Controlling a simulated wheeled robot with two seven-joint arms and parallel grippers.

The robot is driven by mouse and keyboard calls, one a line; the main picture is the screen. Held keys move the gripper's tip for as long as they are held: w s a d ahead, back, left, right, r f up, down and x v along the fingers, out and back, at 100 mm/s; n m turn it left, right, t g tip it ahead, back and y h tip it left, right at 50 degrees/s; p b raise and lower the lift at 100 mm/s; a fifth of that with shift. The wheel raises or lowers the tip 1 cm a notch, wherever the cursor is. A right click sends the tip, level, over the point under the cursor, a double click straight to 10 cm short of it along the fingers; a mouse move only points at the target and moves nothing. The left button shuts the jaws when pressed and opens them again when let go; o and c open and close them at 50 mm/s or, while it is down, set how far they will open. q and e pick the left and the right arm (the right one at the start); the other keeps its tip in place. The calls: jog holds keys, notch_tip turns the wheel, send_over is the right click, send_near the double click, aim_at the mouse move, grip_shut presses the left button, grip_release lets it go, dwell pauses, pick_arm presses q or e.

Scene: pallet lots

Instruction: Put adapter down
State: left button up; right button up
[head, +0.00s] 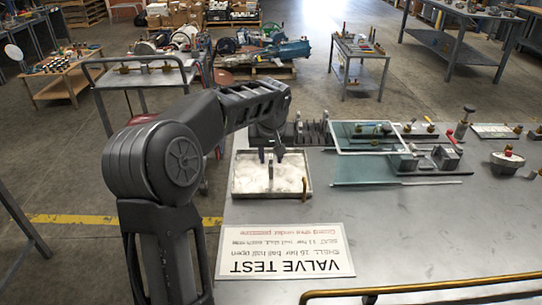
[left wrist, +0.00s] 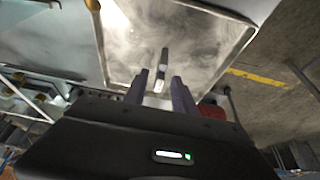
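My left gripper (head: 271,154) is over the shallow white-floored tray (head: 236,190) at the left end of the metal bench, pointing down. Its two fingers also show in the left wrist view (left wrist: 160,82), spread apart with gaps on both sides. A small slim metallic piece, apparently the adapter (head: 270,170), is at the tray between and just beyond the fingertips. In the left wrist view the adapter (left wrist: 163,62) touches neither finger. Whether it stands or lies on the tray floor I cannot tell. My right gripper is not in view.
A "VALVE TEST" sign (head: 285,251) lies in front of the tray. A dark rack (head: 312,132) stands behind it. Glass-like panels (head: 365,138) and a metal fixture (head: 405,162) are to the right. A brass rail (head: 430,287) runs along the near edge. The bench's right front is clear.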

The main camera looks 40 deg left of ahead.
pick_arm(q)
jog(key=v, duration=1.2)
jog(key=shift+r, duration=0.2)
dwell(0.7)
